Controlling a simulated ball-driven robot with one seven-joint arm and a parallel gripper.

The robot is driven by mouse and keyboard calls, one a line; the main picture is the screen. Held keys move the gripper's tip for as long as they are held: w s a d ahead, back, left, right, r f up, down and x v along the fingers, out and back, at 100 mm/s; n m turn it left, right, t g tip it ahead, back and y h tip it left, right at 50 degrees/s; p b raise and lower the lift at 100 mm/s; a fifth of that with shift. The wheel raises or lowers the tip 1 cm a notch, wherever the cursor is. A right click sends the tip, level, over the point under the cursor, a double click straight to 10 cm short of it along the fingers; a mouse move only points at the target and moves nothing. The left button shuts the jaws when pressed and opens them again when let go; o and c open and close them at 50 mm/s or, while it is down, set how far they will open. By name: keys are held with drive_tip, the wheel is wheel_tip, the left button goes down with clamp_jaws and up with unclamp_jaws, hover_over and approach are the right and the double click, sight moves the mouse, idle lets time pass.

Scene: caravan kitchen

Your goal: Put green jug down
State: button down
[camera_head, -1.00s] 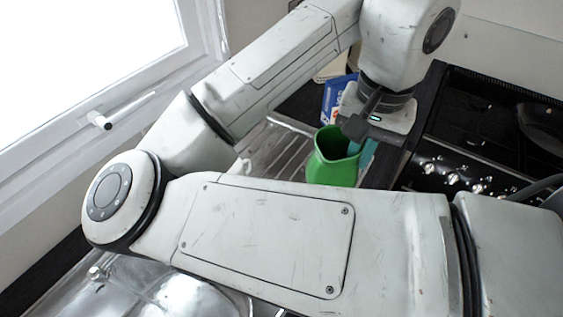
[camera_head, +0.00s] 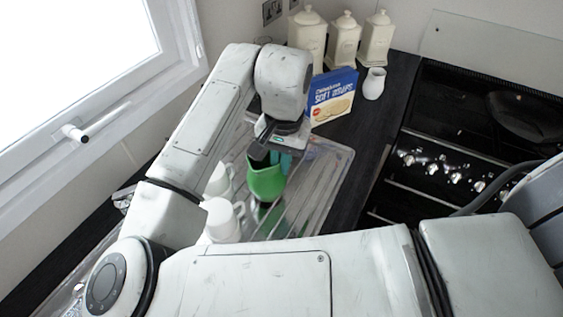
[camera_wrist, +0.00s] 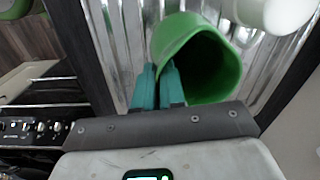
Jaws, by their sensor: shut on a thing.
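The green jug (camera_head: 266,181) is over the ribbed metal draining board (camera_head: 329,172) in the head view. My gripper (camera_head: 270,155) is at the jug's top, shut on it. In the wrist view, the teal fingers (camera_wrist: 158,88) pinch the wall of the jug (camera_wrist: 190,38), and its open mouth faces the camera. A green reflection shows on the metal below the jug. I cannot tell whether its base touches the board.
White mugs (camera_head: 222,217) stand close to the left of the jug. A blue box (camera_head: 332,95), a small white jug (camera_head: 374,84) and cream canisters (camera_head: 343,40) stand behind on the dark worktop. The hob (camera_head: 450,150) is to the right. Ribbed board right of the jug is clear.

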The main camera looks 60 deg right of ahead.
drive_tip(key=shift+f, duration=0.65)
drive_tip(key=c, duration=1.2)
unclamp_jaws()
wheel_tip(320, 180, up, 12)
drive_tip(key=shift+s+f, duration=0.15)
drive_tip(key=shift+f, duration=0.05)
drive_tip(key=shift+r, duration=0.35)
drive_tip(key=shift+s, duration=0.1)
